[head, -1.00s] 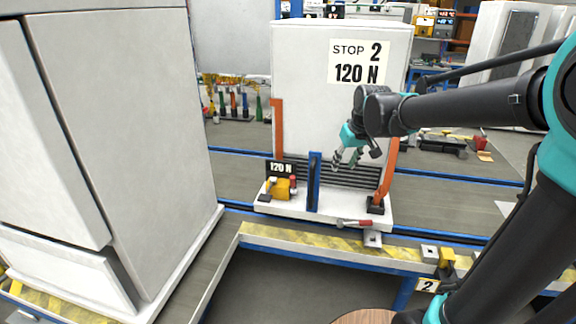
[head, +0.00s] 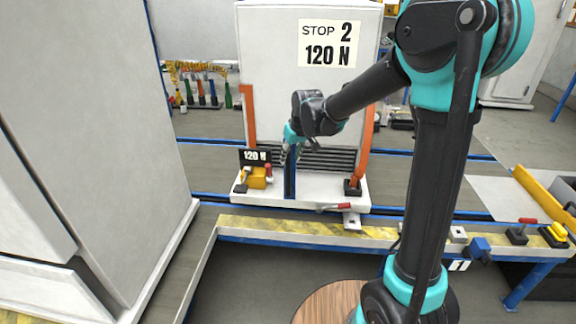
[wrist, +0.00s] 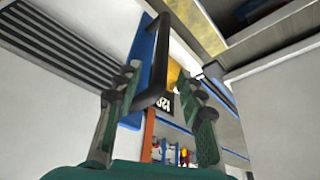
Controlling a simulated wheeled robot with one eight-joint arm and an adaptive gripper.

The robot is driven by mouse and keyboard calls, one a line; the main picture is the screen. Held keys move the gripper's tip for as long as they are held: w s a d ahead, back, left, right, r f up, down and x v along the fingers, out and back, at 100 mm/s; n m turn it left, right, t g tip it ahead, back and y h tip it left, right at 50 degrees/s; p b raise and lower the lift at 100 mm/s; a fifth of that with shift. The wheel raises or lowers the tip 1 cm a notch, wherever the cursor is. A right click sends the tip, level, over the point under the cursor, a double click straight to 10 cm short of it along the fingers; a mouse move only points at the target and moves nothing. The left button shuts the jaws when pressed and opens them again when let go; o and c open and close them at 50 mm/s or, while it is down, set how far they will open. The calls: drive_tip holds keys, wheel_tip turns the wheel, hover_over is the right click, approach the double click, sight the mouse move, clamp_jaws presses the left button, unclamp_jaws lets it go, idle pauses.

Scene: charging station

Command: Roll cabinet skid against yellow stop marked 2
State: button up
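The tall white cabinet (head: 275,90), labelled "STOP 2 120 N", stands on a white skid (head: 320,190) on the rail track. A blue upright (head: 290,178) rises at the front of the skid; the wrist view shows a black bar handle (wrist: 157,62) on a blue plate (wrist: 137,62). My gripper (head: 288,152) is by the upper part of this upright. In the wrist view my gripper (wrist: 160,115) is open, fingers apart, with the handle showing between and beyond them. Contact cannot be told. The yellow stop marked 2 does not show; my arm covers part of the rail.
A yellow-and-black striped rail (head: 290,228) runs along the front. A yellow block with a "120 N" display (head: 255,157) stands on the skid's left. Another large white cabinet (head: 110,130) fills the left.

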sight(290, 161)
drive_tip(key=shift+x, duration=2.75)
drive_tip(key=shift+c, duration=0.6)
clamp_jaws()
